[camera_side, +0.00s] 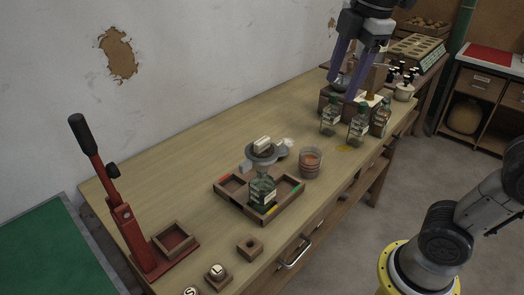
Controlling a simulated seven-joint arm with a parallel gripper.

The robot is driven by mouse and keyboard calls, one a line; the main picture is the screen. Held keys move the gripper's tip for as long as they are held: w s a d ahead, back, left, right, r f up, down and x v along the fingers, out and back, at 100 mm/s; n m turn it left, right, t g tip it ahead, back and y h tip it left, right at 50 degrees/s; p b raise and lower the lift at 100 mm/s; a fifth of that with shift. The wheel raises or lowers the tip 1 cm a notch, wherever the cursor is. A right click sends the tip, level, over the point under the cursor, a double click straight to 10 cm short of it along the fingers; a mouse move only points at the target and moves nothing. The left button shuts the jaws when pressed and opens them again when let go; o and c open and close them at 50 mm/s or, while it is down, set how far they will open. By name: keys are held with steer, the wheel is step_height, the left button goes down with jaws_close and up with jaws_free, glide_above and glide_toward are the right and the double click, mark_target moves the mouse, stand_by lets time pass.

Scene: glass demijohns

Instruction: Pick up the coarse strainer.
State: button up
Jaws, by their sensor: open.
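My gripper (343,86) is at the back right of the bench, pointing down with its two long purple fingers apart. A small grey rounded thing (341,84) shows between the fingertips, over a brown wooden box (328,101). It may be the coarse strainer, but it is too small to be sure. The fingers hide part of it and of the box, and I cannot tell whether they touch it.
Several glass bottles (357,127) stand just in front of the gripper. A compartment tray (229,187) holding a bottle, a jar (311,162) and a red lever press (119,215) stand further left. The bench's back middle (235,120) is clear.

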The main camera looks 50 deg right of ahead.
steer(key=w+a+r+n+g, duration=0.1)
steer(key=w+a+r+n, duration=0.15)
steer(key=w, duration=0.45)
steer(key=n+g, duration=0.2)
glide_above(262, 140)
steer(key=a, duration=0.1)
steer(key=shift+h, duration=0.4)
step_height(262, 140, down, 13)
steer(key=shift+w+f, duration=0.1)
steer(key=shift+f, duration=0.1)
steer(key=shift+d+f, duration=0.25)
steer(key=shift+f, duration=1.4)
steer(key=shift+d+f, duration=0.2)
steer(key=shift+f, duration=1.4)
steer(key=shift+c, duration=0.3)
jaws_close()
